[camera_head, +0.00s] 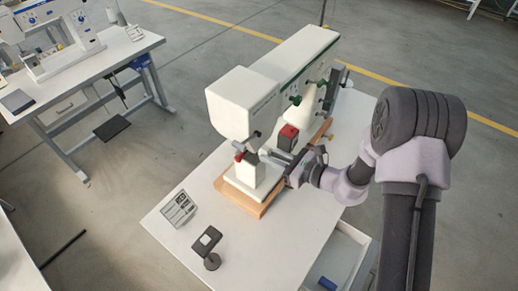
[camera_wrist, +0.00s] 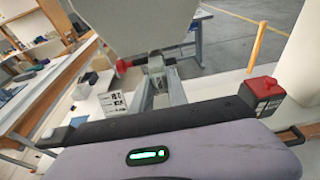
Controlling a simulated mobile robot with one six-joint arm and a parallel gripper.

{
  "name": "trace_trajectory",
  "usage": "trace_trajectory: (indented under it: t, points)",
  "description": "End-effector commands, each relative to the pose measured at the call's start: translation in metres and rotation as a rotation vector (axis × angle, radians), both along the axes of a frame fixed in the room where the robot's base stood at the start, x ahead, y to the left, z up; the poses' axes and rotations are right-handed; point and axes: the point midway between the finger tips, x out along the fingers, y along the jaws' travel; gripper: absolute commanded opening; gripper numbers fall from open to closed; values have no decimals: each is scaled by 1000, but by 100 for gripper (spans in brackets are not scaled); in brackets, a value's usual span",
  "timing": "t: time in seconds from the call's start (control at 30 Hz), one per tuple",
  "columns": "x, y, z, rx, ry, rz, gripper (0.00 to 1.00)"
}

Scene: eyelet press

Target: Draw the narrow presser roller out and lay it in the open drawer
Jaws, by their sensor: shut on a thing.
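My gripper (camera_head: 264,153) reaches in from the right to the front of the white eyelet press (camera_head: 240,100), below its head. In the wrist view its two grey fingers (camera_wrist: 158,78) close on a small grey part under the press head, which I take to be the narrow presser roller (camera_wrist: 156,64). The fingers hide much of it, and its shape is hard to make out. In the head view it is too small to tell apart from the press parts. The open drawer (camera_head: 352,240) sticks out under the table's right side, and a small blue thing lies inside it.
A red knob (camera_head: 239,157) sits just left of the fingertips. A black box with a red top (camera_head: 288,134) stands close beside my wrist. A printed card (camera_head: 178,209) and a dark stand (camera_head: 209,243) are on the white table, whose front is mostly clear.

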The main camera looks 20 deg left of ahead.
Motion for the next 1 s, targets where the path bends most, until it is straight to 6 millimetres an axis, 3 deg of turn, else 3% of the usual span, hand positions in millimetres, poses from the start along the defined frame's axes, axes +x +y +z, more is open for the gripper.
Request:
trace_trajectory:
  t: [1.0]
  points:
    - [-18,-53,0,1,0,-1,0]
